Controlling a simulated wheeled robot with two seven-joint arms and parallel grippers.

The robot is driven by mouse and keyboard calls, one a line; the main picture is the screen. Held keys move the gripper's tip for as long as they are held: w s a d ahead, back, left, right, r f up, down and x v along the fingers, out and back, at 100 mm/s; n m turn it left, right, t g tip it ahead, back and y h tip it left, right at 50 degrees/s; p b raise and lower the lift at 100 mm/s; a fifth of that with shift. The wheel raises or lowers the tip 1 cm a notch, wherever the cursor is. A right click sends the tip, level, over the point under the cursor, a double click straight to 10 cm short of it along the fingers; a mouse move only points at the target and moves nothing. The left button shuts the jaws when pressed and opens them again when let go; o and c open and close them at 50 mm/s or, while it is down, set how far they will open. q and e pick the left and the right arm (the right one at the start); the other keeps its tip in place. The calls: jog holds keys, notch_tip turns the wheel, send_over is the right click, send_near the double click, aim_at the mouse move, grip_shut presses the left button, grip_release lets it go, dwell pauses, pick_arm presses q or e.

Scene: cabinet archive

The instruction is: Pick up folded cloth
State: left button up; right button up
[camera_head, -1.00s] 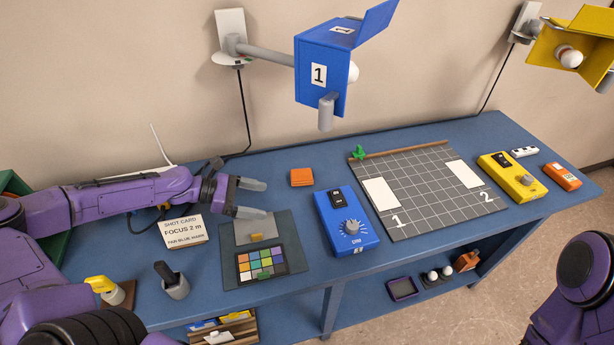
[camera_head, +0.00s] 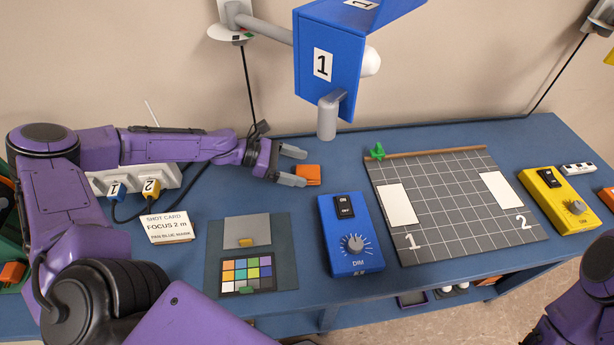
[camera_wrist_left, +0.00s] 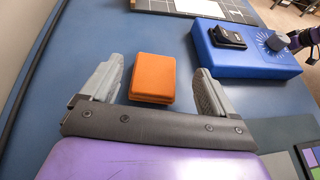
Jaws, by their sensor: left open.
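The folded cloth is a small orange stack (camera_head: 308,174) lying flat on the blue table, left of the blue dimmer box. In the left wrist view the cloth (camera_wrist_left: 153,78) lies between the two grey fingers, with a gap on each side. My left gripper (camera_head: 292,167) is open, its fingertips at the cloth's left side in the head view. The left wrist view shows its fingers (camera_wrist_left: 158,88) spread around the cloth, not closed on it. My right gripper is not in view; only part of my right arm shows at the lower right.
A blue dimmer box (camera_head: 349,234) stands right of the cloth. A blue lamp (camera_head: 331,60) hangs above on a wall arm. A gridded board (camera_head: 450,205) lies further right. A colour chart (camera_head: 247,273) and a shot card (camera_head: 168,227) lie in front of my left arm.

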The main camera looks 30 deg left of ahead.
aim_at(317, 172)
pick_arm(q)
jog(key=x, duration=0.6)
jog(key=shift+w+a+f+b, duration=0.2)
jog(key=shift+a+f+b, duration=0.1)
jog(key=shift+f, duration=0.05)
jog(key=shift+s+r, duration=0.2)
jog(key=shift+s, duration=0.05)
jog(key=shift+c, duration=0.3)
jog(key=shift+w+f, duration=0.1)
jog(key=shift+w, duration=0.05)
jog(key=c, duration=1)
jog(key=shift+c, duration=0.4)
